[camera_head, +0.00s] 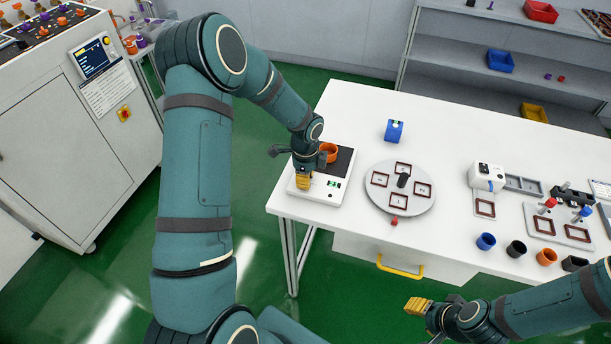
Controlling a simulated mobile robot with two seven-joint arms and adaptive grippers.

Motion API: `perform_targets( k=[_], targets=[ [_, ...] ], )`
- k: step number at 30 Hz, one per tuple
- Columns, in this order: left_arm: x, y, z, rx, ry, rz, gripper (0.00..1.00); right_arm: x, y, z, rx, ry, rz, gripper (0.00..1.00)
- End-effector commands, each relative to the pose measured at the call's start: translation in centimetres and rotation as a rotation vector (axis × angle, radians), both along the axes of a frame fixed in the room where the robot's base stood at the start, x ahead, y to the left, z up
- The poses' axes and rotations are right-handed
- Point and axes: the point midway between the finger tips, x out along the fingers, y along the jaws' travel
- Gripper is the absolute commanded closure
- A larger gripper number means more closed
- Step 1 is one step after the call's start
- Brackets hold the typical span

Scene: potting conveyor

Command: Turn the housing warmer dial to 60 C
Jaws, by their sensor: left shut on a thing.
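The housing warmer (330,194), a white box with a black top plate and a small green display, stands at the table's left end. An orange housing (328,153) sits on its plate, partly behind my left wrist. My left gripper (303,183) points down at the warmer's front left, its yellow fingertips shut on the dial, which they hide. The dial's setting cannot be read. My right gripper (416,306), with yellow fingertips, is in front of the table, away from the warmer; its opening cannot be made out.
A round grey turntable (398,208) with framed slots stands right of the warmer, with a blue block (394,130) behind it. Blue (486,241), black (516,248) and orange (546,257) cups line the front right. A drawer with a yellow handle (400,268) is below the tabletop.

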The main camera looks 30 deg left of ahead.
Motion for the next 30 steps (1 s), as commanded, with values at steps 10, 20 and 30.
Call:
perform_targets(
  k=[10,20,30],
  targets=[
    [-0.03,0.03,-0.03,0.0,0.001,-0.1,1.0,0.12,-0.02,0.35,0.0,-0.002,-0.002,0.53],
    [-0.02,0.0,-0.06,0.0,0.001,-0.111,1.0,0.13,-0.02,0.35,0.0,-0.002,-0.002,0.53],
    [-0.02,0.0,-0.05,0.0,0.001,-0.11,0.46,0.12,-0.02,0.35,0.0,-0.002,-0.002,0.53]
  ],
)
